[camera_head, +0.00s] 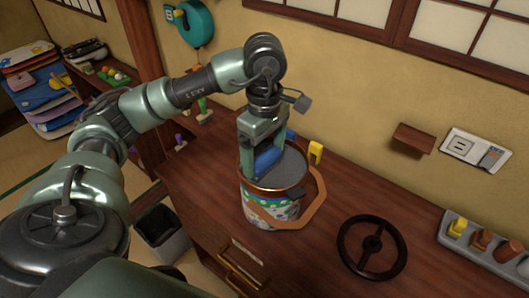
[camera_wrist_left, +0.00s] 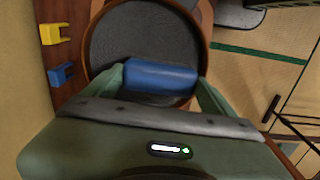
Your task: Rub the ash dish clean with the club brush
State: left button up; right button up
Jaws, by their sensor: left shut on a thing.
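My left gripper (camera_head: 258,172) points down over a round patterned container with a copper-coloured rim (camera_head: 257,213) on the wooden counter. Its fingers are shut on a blue block-like piece (camera_head: 268,160), which also shows between the fingertips in the left wrist view (camera_wrist_left: 160,76). I take this piece for the club brush; its bristles are not visible. The container has a grey, speckled round inner surface (camera_wrist_left: 140,35), which may be the ash dish. I cannot tell whether the blue piece touches it. My right gripper is not in view.
An orange band (camera_head: 318,200) loops beside the container. A yellow clip (camera_head: 316,152) stands behind it. A dark wheel (camera_head: 372,247) lies to the right, and a grey rack with coloured pegs (camera_head: 490,248) stands at far right. A bin (camera_head: 163,236) is below, left.

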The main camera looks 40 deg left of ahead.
pick_arm(q)
jog(key=r, duration=0.2)
jog(key=r+p, duration=0.1)
jog(key=shift+d, duration=0.25)
jog(key=shift+w+a+r, duration=0.1)
jog(key=shift+a+r, duration=0.05)
jog(key=shift+r, duration=0.2)
jog(key=shift+w+a+r+p, duration=0.1)
jog(key=shift+a+r+p, duration=0.1)
jog(key=shift+r+p, duration=0.45)
notch_tip(320, 180, up, 2)
jog(key=shift+d+r+p, duration=0.15)
jog(key=shift+r+p, duration=0.05)
jog(key=shift+p, duration=0.5)
jog(key=shift+r, duration=0.4)
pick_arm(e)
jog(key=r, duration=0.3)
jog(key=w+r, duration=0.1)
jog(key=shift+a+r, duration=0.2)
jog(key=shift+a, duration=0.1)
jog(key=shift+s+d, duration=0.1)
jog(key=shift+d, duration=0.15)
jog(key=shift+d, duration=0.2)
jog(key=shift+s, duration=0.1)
